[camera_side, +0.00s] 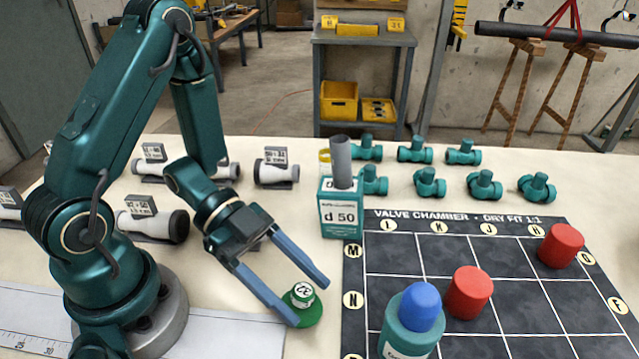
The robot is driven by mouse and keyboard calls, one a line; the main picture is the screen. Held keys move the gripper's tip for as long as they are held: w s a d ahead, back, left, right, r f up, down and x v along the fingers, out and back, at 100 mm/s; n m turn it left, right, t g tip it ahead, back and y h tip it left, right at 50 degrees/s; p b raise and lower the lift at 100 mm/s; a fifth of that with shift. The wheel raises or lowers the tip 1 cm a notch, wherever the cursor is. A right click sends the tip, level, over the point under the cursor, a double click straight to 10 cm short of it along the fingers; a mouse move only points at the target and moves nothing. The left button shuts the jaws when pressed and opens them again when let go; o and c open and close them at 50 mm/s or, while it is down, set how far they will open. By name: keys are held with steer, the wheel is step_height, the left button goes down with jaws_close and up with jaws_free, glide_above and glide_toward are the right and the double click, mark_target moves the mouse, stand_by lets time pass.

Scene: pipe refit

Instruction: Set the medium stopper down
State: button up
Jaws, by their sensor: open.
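A green stopper (306,316) with a wide round base and a white, marked top stands upright on the pale table, just left of the dark board. I take it to be the medium stopper, but its marking is too small to read surely. My gripper (310,303) is open, its two blue fingers reaching down to the right with the stopper between their tips. The near finger overlaps the left edge of the stopper in the picture; I cannot tell whether they touch.
The valve chamber board (398,270) carries two red cylinders (469,292) (561,246) and a teal cylinder (408,338) with a blue top. A teal "d 50" box (341,212) holding a grey tube stands behind my gripper. Teal fittings (429,182) and grey pipe pieces (276,172) line the back.

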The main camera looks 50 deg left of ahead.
steer(key=shift+a+r, duration=0.1)
steer(key=shift+r, duration=0.25)
steer(key=v, duration=1.1)
steer(key=w+a+r+n+t+y, duration=0.3)
steer(key=w+a+n+t+y, duration=0.15)
steer(key=w+y, duration=0.3)
steer(key=w+a+r+n+t+y, duration=0.3)
steer(key=w+a+t+y, duration=0.25)
steer(key=w, duration=0.25)
steer(key=s+d+n+g, duration=0.3)
steer(key=s+d+n, duration=0.1)
steer(key=s, duration=0.4)
steer(key=s+d+n+g, duration=0.4)
steer(key=s+d, duration=0.1)
steer(key=s, duration=0.3)
steer(key=shift+d+f+h, duration=0.2)
steer(key=shift+d+h, duration=0.1)
steer(key=shift+d, duration=0.1)
